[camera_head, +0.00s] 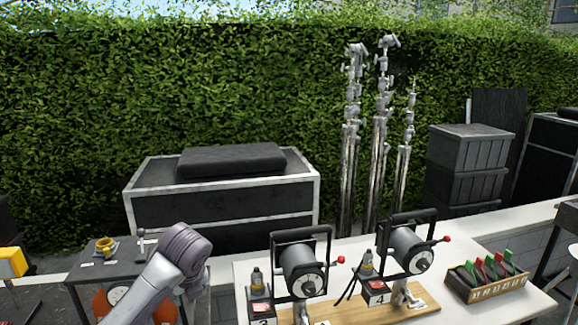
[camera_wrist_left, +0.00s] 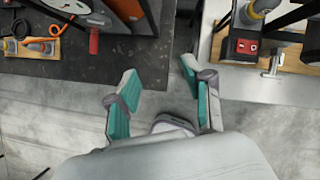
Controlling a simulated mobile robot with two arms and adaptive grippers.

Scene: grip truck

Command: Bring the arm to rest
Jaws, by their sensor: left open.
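My left gripper (camera_wrist_left: 159,75) is open and empty in the left wrist view, its two teal-padded fingers spread apart. Bare grey floor shows between and beneath them. In the head view a grey link of my left arm (camera_head: 158,284) rises at the lower left, in front of the dark table; the gripper itself is out of that frame. My right gripper is in neither view.
Two cable reels (camera_head: 302,272) (camera_head: 408,250) stand on the white table (camera_head: 345,248). A wooden box with coloured handles (camera_head: 486,283) is at its right. A brass fitting (camera_head: 105,245) sits on the dark table. Cases (camera_head: 222,205) and metal stands (camera_head: 380,140) stand behind, before a hedge.

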